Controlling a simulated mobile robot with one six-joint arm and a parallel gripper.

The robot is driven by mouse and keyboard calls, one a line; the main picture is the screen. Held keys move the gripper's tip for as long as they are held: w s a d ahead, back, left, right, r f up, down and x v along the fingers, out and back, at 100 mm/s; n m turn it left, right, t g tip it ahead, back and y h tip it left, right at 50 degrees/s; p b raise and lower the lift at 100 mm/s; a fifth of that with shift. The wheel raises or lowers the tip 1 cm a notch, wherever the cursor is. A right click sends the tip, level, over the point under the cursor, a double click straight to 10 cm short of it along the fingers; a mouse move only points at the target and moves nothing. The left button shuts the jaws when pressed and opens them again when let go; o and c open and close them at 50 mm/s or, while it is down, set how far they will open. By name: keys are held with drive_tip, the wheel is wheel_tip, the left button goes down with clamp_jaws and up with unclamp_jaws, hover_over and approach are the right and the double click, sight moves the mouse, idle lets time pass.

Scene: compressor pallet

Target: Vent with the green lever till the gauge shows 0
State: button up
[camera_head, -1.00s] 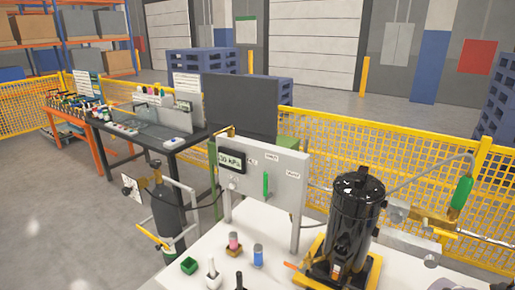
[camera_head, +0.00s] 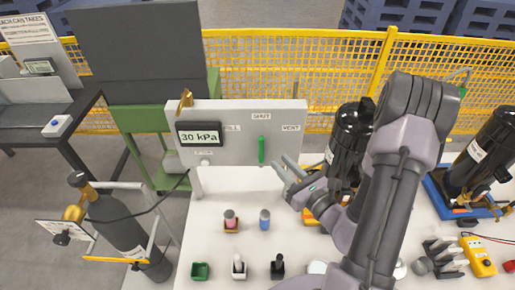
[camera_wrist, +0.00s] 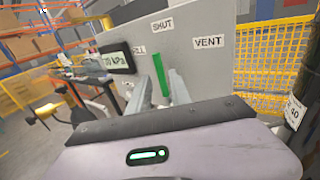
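The green lever (camera_head: 261,151) stands vertical on the front of a grey panel (camera_head: 240,113), below the SHUT label, with a FILL label to its left and VENT to its right. The gauge (camera_head: 199,134) on the panel reads 30 kPa. My gripper (camera_head: 284,168) is in front of the panel, a little right of and below the lever. In the wrist view the lever (camera_wrist: 160,74) shows between the two fingers of my gripper (camera_wrist: 157,92), which are apart. The fingers look short of the lever, with no contact visible.
A black compressor (camera_head: 348,135) stands right of the panel, partly behind my arm. Small pots and tools, including a green tray (camera_head: 200,271), lie on the white table below. A dark gas cylinder (camera_head: 125,230) stands left of the table. Yellow mesh fencing (camera_head: 300,65) runs behind.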

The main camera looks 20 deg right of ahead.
sight(263, 146)
drive_tip(key=w, duration=0.3)
drive_tip(key=w+a+p, duration=0.1)
drive_tip(key=w, duration=0.2)
drive_tip(key=w+a, duration=0.1)
drive_tip(key=w, duration=0.2)
drive_tip(key=shift+w+a, duration=0.1)
drive_tip(key=shift+w, duration=0.55)
drive_tip(key=shift+a, duration=0.1)
drive_tip(key=shift+c, duration=0.3)
clamp_jaws()
